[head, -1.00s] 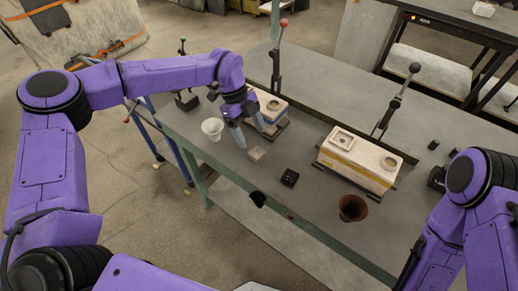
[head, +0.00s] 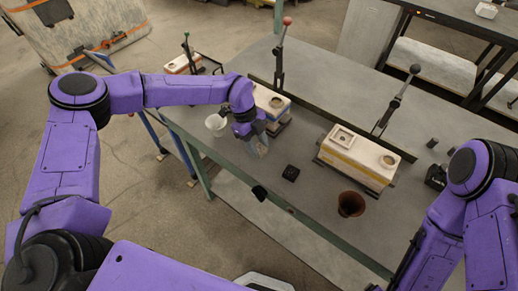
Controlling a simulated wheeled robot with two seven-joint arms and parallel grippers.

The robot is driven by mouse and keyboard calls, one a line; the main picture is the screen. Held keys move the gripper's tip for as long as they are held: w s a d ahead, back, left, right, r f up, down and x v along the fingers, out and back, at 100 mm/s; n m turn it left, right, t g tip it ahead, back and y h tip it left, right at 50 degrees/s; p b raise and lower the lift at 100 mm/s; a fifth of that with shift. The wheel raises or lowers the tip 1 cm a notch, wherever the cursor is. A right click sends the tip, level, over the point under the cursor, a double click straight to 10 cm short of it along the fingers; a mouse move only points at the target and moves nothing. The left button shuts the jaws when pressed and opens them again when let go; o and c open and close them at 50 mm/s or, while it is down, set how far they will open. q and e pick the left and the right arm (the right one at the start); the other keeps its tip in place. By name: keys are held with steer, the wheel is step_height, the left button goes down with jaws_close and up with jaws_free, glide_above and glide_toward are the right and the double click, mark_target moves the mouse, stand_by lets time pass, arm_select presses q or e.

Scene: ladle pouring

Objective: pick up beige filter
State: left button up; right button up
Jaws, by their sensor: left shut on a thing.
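The small beige filter (head: 263,151) is at the table's front left, in front of the left boxed mold. My left gripper (head: 258,142) reaches down over it and is shut on it, with the fingers at its sides. The fingers and wrist partly cover the filter, and I cannot tell whether it still touches the table. My right arm comes in at the right edge, but its gripper does not show.
A white cup (head: 215,125) stands just left of the left gripper. A small black block (head: 290,173) and a brown pot (head: 351,204) stand to the right. Boxed molds (head: 357,160) (head: 268,101) and upright levers (head: 395,102) line the table behind.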

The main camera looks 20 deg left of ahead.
arm_select(q)
steer(key=shift+r, duration=0.15)
steer(key=shift+r, duration=0.3)
steer(key=s+a+r+b, duration=0.3)
steer(key=s+r+b, duration=0.2)
steer(key=s+r, duration=0.7)
steer(key=shift+s, duration=0.85)
